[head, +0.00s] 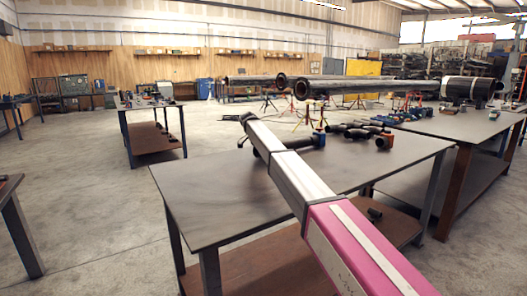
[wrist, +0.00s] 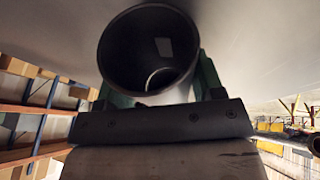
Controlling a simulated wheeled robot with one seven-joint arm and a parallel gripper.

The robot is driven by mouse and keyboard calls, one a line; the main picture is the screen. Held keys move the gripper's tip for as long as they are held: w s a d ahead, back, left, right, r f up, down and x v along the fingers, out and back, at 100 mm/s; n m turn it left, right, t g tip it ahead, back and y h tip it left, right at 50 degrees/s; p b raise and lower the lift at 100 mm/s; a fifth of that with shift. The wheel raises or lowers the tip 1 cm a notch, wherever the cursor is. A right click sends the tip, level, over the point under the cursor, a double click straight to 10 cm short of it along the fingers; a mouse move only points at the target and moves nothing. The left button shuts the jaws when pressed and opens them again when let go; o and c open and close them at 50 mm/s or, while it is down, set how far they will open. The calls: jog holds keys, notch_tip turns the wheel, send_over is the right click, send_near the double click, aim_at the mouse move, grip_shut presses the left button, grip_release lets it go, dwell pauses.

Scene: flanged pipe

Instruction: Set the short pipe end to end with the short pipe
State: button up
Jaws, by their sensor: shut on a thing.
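In the wrist view, a dark short pipe (wrist: 150,60) shows close up, its round open end facing the camera. My gripper (wrist: 160,90) is shut on it, with green jaw parts showing at both sides. In the head view, my arm reaches over the near table, and the far end of the arm hides the gripper's hold. A dark pipe piece (head: 304,142) with a blue part at its right end lies on that table behind my arm. I cannot tell for sure whether it is the other short pipe, as my arm covers its left part.
The near table (head: 215,195) is bare at its front left. Several dark pipe fittings (head: 358,130) and an orange-and-black piece (head: 384,140) lie at its back right. Long flanged pipes (head: 330,86) rest on stands behind. Another table (head: 455,125) stands at the right.

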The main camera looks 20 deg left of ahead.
jog(key=shift+f, duration=0.1)
jog(key=o, duration=1.2)
jog(key=shift+o, duration=0.2)
jog(key=v, duration=1.1)
jog(key=shift+w+d, duration=0.1)
jog(key=shift+a+r, duration=0.3)
jog(key=shift+r, duration=0.3)
jog(key=shift+s, duration=0.25)
